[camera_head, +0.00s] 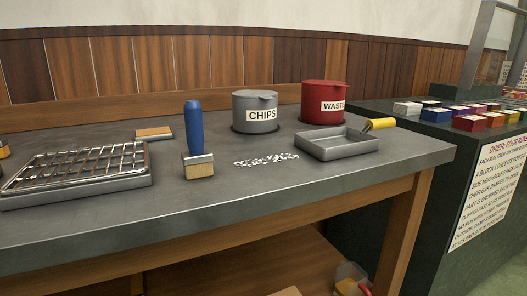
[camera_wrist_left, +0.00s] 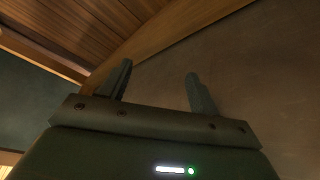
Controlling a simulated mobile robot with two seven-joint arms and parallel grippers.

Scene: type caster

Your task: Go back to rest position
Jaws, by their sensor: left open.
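My left gripper (camera_wrist_left: 160,85) shows in the left wrist view with its two fingers well apart and nothing between them. Behind it are a plain brown surface (camera_wrist_left: 240,60) and wood planks (camera_wrist_left: 90,25). Neither gripper shows in the head view. My right gripper is in no view.
The grey bench (camera_head: 280,195) holds a wire rack tray (camera_head: 80,175), a blue-handled brush (camera_head: 195,130) standing upright, white chips (camera_head: 265,160), a CHIPS pot (camera_head: 255,110), a red WASTE pot (camera_head: 324,103) and a shallow pan (camera_head: 338,145). A dark counter with coloured blocks (camera_head: 468,122) stands at right.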

